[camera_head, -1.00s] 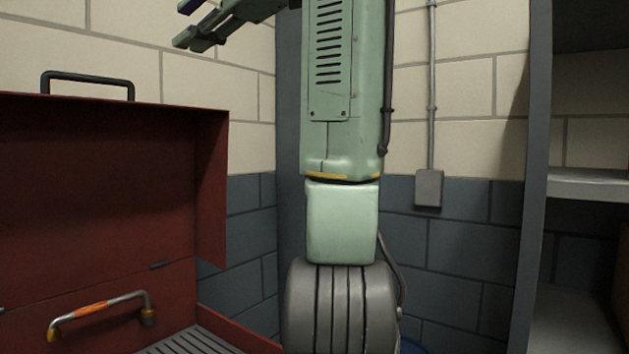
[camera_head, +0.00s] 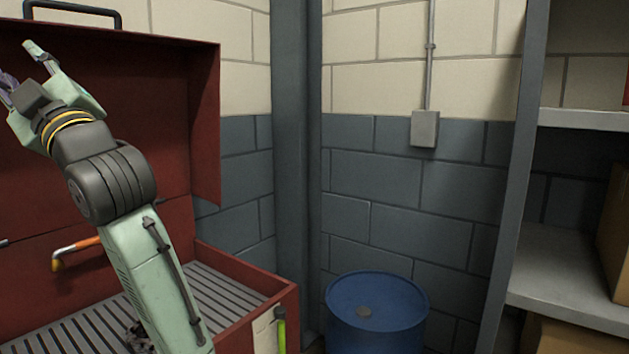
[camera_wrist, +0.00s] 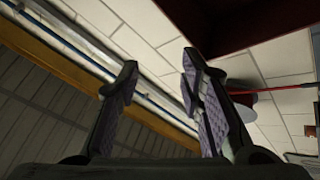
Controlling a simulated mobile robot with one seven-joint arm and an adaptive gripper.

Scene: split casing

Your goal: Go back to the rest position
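My gripper (camera_head: 20,68) is raised at the upper left of the head view, in front of the upright red panel of the open red chest (camera_head: 130,95). In the wrist view my gripper (camera_wrist: 160,65) shows two fingers spread apart, with nothing between them. The fingers point toward a pale tiled surface and touch nothing that I can see. My arm crosses over the chest's slatted grey grate (camera_head: 225,285) and hides part of it. A small dark thing (camera_head: 138,338) at the bottom edge is partly hidden and unclear.
A handle with an orange grip (camera_head: 88,243) is partly hidden by my arm. A blue barrel (camera_head: 375,305) stands right of the chest. Grey shelves (camera_head: 565,275) with cardboard boxes (camera_head: 615,235) are at the right.

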